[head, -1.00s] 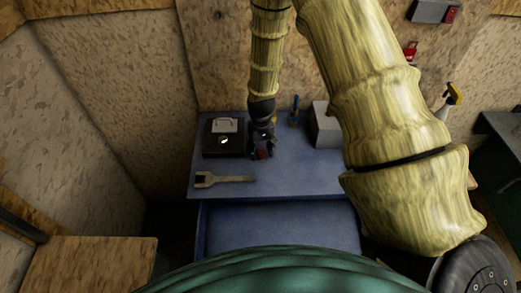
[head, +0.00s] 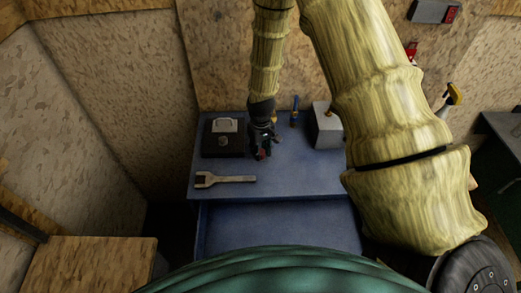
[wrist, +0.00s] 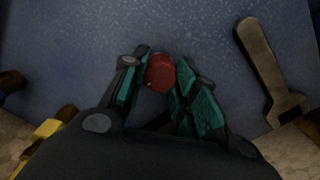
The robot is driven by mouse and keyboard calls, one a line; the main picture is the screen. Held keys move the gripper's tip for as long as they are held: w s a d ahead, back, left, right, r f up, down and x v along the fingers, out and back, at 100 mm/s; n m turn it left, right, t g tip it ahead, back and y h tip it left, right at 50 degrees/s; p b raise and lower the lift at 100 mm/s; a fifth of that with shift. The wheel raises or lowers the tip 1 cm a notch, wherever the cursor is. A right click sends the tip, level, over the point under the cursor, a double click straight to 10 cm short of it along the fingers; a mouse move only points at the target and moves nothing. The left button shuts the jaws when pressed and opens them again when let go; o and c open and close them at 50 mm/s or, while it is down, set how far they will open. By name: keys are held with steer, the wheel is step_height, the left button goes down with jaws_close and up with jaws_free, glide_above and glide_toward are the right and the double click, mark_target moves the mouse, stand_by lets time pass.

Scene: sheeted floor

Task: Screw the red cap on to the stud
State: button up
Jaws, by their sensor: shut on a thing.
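The red cap (wrist: 160,72) is between the fingertips of my gripper in the wrist view. My gripper (wrist: 161,82) is shut on it, with teal-padded fingers on both sides. In the head view my gripper (head: 262,153) is over the front middle of the blue bench, and the cap is mostly hidden by the fingers. A small round metal piece (head: 222,141) shows on the black box at the left. A small yellowish piece (head: 332,113) shows by the grey block at the right. I cannot tell which of these is the stud.
A wrench (head: 225,180) lies on the bench (head: 300,180), left of and in front of my gripper. The black box (head: 211,150) stands left of it and the grey block (head: 326,130) right. A blue-and-yellow tool (head: 294,112) stands behind. The bench's front right is clear.

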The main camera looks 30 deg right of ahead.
steer(key=m, duration=0.5)
steer(key=shift+m, duration=0.4)
steer(key=m, duration=0.4)
steer(key=shift+m+p, duration=0.3)
steer(key=shift+p, duration=0.05)
steer(key=m, duration=0.4)
steer(key=shift+m, duration=0.3)
jaws_close()
steer(key=m, duration=0.4)
steer(key=o, duration=1.2)
jaws_free()
steer(key=shift+c, duration=0.8)
